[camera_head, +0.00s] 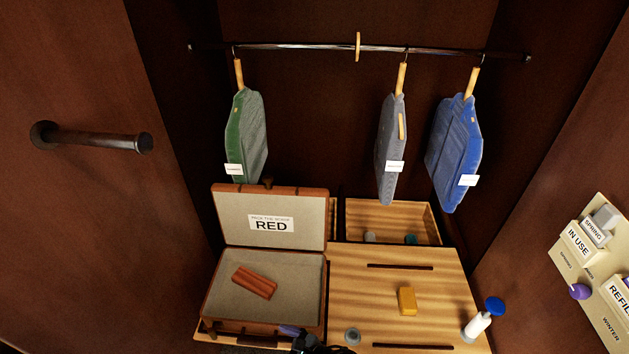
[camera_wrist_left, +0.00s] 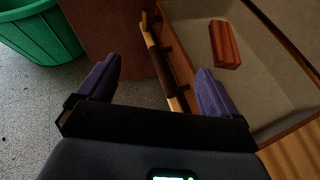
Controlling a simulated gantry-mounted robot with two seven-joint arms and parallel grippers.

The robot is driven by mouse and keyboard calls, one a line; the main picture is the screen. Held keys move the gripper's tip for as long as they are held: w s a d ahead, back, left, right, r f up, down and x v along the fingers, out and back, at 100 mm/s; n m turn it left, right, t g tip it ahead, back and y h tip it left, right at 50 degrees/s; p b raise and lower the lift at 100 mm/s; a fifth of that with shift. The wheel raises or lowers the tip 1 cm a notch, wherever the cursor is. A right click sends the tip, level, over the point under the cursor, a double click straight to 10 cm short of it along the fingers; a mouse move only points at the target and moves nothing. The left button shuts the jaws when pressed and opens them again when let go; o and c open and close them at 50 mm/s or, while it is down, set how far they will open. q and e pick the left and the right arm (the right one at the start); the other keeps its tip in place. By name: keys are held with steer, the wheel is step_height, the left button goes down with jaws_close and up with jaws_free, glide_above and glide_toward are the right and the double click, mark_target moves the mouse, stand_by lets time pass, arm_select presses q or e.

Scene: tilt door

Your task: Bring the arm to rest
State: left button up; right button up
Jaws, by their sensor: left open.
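My left gripper (camera_head: 297,333) shows only in part at the bottom edge of the head view, just in front of the open suitcase (camera_head: 219,287). In the left wrist view the left gripper (camera_wrist_left: 155,75) has its two purple fingers wide apart with nothing between them. Beyond the fingers are the suitcase's front edge and a reddish-brown block (camera_wrist_left: 225,45) lying inside it. In the head view this block (camera_head: 255,282) lies in the suitcase base, apart from the gripper. My right gripper is in neither view.
Green (camera_head: 246,130), grey (camera_head: 390,145) and blue (camera_head: 455,150) garments hang from a rail. A yellow block (camera_head: 407,301) and a white bottle with blue top (camera_head: 482,320) stand on the wooden surface. A green bin (camera_wrist_left: 40,35) stands on the floor at left in the wrist view.

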arm_select(q)
steer(key=s+d+f+g+h, duration=0.1)
steer(key=s+f+g, duration=0.2)
steer(key=s+f, duration=0.45)
steer(key=s+d+f+g+h, duration=0.2)
steer(key=s+f, duration=0.3)
steer(key=s, duration=0.6)
steer(key=s+n+g+h+b, duration=0.2)
steer(key=s+n+g+h, duration=0.45)
steer(key=s, duration=0.75)
steer(key=w+a+r+n+t+h, duration=0.1)
steer(key=w+a+r+n+t, duration=0.45)
steer(key=a+r+n, duration=0.3)
steer(key=w+a+r+n+t+h, duration=0.2)
steer(key=w+a+r+n+t, duration=0.2)
steer(key=w+a+r+n, duration=0.4)
step_height(320, 180, up, 39)
steer(key=s+m+p, duration=0.1)
steer(key=s+p, duration=0.1)
steer(key=p, duration=3.5)
steer(key=shift+d+f+p, duration=0.15)
steer(key=shift+d+p, duration=0.2)
steer(key=shift+d, duration=0.1)
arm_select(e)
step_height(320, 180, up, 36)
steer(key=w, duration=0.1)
